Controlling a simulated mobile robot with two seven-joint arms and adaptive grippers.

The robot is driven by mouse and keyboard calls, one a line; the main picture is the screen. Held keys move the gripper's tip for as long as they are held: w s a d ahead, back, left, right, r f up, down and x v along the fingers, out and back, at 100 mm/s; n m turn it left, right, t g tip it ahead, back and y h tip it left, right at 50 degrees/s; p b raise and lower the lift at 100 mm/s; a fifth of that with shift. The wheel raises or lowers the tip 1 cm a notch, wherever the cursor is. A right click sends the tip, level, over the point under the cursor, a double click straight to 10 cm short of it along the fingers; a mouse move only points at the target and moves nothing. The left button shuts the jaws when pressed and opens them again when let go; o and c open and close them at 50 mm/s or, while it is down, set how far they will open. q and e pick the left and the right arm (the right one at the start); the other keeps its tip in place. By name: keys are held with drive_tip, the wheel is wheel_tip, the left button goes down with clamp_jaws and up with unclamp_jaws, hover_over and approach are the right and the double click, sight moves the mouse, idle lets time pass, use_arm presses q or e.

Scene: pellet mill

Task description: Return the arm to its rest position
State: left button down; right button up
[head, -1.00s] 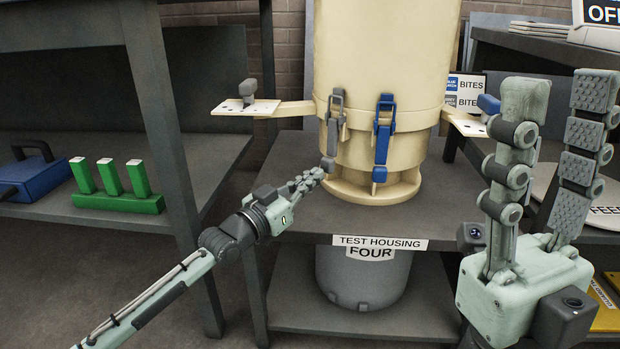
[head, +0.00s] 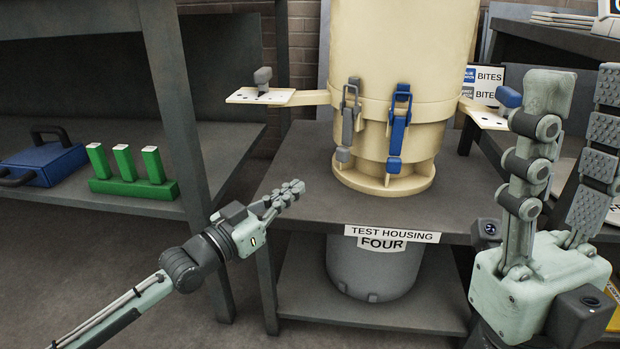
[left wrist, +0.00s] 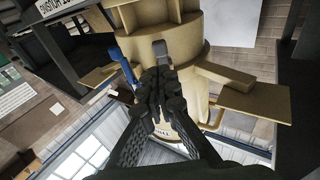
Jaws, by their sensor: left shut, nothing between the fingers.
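My left gripper (head: 293,190) is shut and empty, at the front left of the cream housing (head: 400,45) in the head view. Clear space lies between its fingertips and the grey latch (head: 346,127) on the housing. A blue latch (head: 398,128) hangs to the right of the grey one. In the left wrist view the shut left fingers (left wrist: 163,85) point toward the housing (left wrist: 165,38) and hide part of it. My right gripper (head: 580,85) stands upright at the right, its fingers apart, with nothing seen between them.
The housing stands on a dark bench (head: 460,185) labelled Test Housing Four. A side plate (head: 262,96) with a grey knob sticks out left. A green three-post rack (head: 125,185) and a blue case (head: 40,165) sit on the left shelf. Open floor lies at lower left.

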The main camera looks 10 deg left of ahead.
use_arm(q)
drive_tip(key=shift+v, duration=1.1)
